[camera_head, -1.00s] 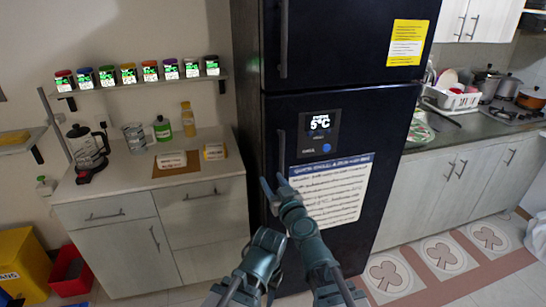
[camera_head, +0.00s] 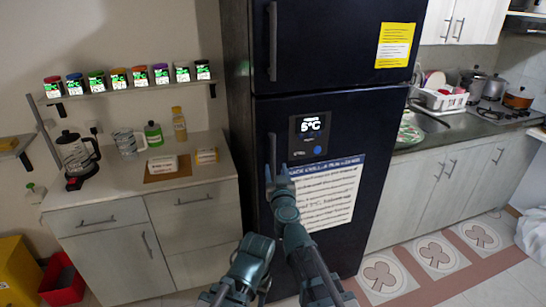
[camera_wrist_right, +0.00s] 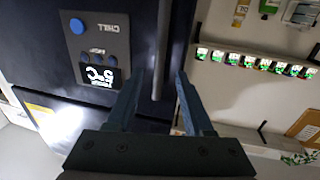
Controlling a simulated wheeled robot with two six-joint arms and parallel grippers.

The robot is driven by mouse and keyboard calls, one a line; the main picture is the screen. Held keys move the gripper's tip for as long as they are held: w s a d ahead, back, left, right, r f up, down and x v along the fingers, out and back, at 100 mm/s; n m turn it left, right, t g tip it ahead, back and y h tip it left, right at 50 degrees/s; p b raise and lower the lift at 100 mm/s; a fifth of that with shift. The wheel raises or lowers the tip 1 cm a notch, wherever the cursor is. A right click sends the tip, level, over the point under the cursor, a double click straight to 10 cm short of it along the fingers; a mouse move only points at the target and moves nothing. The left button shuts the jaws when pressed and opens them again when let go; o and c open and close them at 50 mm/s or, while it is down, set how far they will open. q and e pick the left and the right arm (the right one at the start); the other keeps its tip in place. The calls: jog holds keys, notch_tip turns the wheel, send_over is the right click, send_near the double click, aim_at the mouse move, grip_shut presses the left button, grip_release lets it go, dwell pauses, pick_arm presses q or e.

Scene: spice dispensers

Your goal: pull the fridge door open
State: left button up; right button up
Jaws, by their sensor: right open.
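The tall black fridge (camera_head: 235,130) stands in the middle of the head view. Its lower door (camera_head: 345,125) is shut, with a long vertical dark handle (camera_head: 272,150) near its left edge. My right gripper (camera_head: 277,171) is at this handle. In the right wrist view the handle bar (camera_wrist_right: 161,50) runs between the two open fingers of the right gripper (camera_wrist_right: 158,80), with gaps visible on both sides. A link of my left arm shows low in the head view, but its fingers do not show.
The upper fridge door has its own handle (camera_head: 272,42). A counter (camera_head: 110,190) with a coffee maker (camera_head: 77,155) stands to the left, under a shelf of spice jars (camera_head: 140,77). A sink counter (camera_head: 430,140) is on the right. Tiled floor is in front.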

aim_at(273, 157)
jog(key=w, duration=0.5)
jog(key=w+a, duration=0.1)
jog(key=w, duration=0.2)
jog(key=shift+w, duration=0.35)
grip_shut()
dwell(0.9)
